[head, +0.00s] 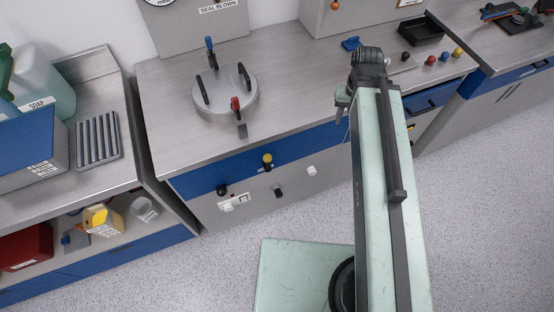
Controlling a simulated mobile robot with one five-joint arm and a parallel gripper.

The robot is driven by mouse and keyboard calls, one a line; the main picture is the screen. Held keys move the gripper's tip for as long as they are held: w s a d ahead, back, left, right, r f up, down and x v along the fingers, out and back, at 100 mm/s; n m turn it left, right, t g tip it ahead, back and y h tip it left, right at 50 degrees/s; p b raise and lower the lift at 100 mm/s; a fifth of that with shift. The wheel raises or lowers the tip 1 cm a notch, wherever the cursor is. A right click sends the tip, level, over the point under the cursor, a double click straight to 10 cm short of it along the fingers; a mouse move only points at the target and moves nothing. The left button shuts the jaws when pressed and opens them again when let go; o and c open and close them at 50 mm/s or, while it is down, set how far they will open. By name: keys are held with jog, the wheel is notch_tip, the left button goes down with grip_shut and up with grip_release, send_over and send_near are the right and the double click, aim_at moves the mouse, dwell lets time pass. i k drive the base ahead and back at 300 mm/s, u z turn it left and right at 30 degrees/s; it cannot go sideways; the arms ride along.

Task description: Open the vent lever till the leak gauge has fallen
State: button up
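A round grey chamber lid (224,92) sits on the bench, with black uprights around its rim. A lever with a blue tip (210,45) stands at its back, and one with a red tip (236,104) stands at its front. I cannot tell which is the vent lever. A dial marked mbar (160,2) is cut off at the top edge, so its needle is hidden. My gripper (342,106) hangs at the bench's front edge, right of the lid and apart from it. Its fingers are too small to tell open from shut.
A panel (190,24) behind the lid reads "SEAL BLOWN". The blue front strip (240,172) carries black and yellow knobs. A black tray (420,30) and several coloured balls lie at the right. The bench between lid and gripper is clear. A soap jug (42,80) stands left.

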aim_at(268, 158)
jog(key=k, duration=1.1)
jog(key=u, duration=1.65)
